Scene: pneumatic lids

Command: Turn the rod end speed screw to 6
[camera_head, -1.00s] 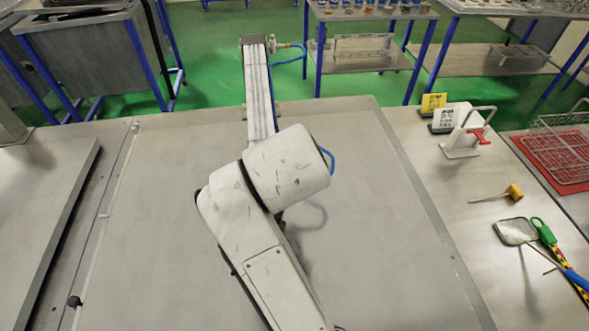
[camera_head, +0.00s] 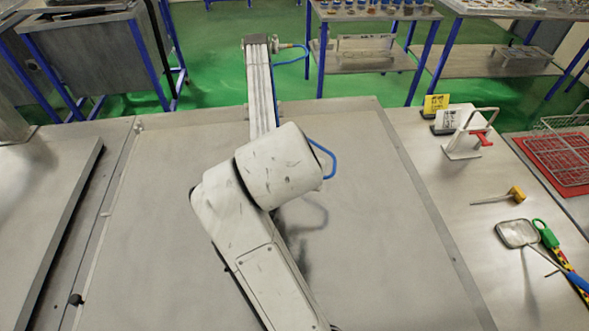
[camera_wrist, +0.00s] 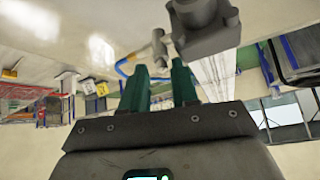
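The long ribbed cylinder body (camera_head: 260,88) lies toward the back of the worktop in the head view. A fitting (camera_head: 285,46) with a blue hose is at its far end; another blue hose (camera_head: 330,160) shows beside my arm, which hides the near end. In the wrist view, the dark end block (camera_wrist: 207,28) of the cylinder is close, with a light grey fitting (camera_wrist: 158,44) beside it. My gripper (camera_wrist: 159,65) is open, its green fingers apart just short of the fitting. I cannot tell whether they touch it. No screw scale is readable.
The broad worktop (camera_head: 385,225) around my arm is clear.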

